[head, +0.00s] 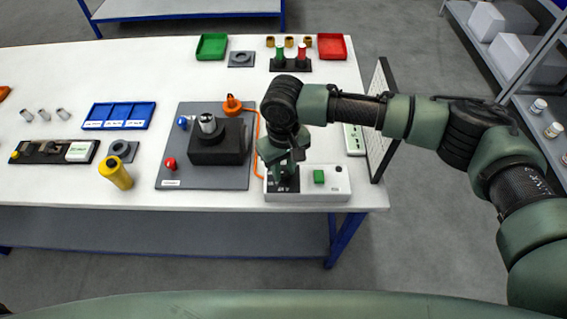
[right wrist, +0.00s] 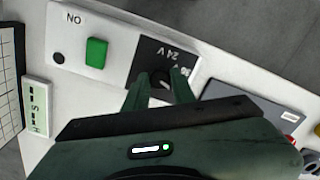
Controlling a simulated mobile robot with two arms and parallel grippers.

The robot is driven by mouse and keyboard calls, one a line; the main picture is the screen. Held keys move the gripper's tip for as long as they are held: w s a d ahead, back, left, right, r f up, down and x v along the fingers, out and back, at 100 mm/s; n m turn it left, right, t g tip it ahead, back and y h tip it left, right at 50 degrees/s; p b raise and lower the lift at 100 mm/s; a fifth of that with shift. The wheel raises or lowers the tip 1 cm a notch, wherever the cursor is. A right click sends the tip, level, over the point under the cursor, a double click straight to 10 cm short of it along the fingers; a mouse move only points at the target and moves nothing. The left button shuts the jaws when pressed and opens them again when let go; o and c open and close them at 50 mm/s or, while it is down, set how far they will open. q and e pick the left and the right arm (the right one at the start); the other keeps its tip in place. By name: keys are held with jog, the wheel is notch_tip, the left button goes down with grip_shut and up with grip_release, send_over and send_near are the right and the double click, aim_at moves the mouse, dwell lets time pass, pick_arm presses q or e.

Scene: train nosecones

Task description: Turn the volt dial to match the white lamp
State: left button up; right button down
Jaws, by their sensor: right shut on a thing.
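The white control box (head: 335,184) lies at the front right of the table. It bears a green button (head: 319,176) and a black dial plate (right wrist: 158,55). The plate's printing in the right wrist view includes "24 V"; another mark by the dial is partly covered. The dark volt dial (right wrist: 161,80) sits between the fingers of my right gripper (right wrist: 158,90), which is shut on it from above. The gripper hides most of the dial and its pointer. I cannot make out a lit white lamp. A small dark round spot (right wrist: 58,58) is beside the green button. My left gripper is not in view.
A grey mat (head: 207,180) with a black block (head: 217,152) and an orange cable (head: 257,130) lies left of the box. An upright panel (head: 381,120) stands at the table's right edge. A yellow cylinder (head: 116,172) and blue tray (head: 119,115) are farther left.

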aim_at(283, 172)
jog(key=n+p, duration=0.1)
jog(key=n, duration=0.1)
jog(key=n+p, duration=0.1)
jog(key=n, duration=0.1)
jog(key=shift+r+n+p, duration=0.2)
jog(key=shift+n+p, duration=0.1)
jog(key=shift+p, duration=0.1)
jog(key=shift+w+f+n+p, duration=0.1)
jog(key=shift+n+p, duration=0.65)
jog(key=shift+n, duration=1.25)
jog(key=c, duration=1.2)
grip_release()
jog(key=shift+o, duration=0.2)
notch_tip(283, 172, up, 7)
jog(key=shift+f+b, duration=0.15)
jog(key=shift+b, duration=0.8)
jog(key=shift+r, duration=0.55)
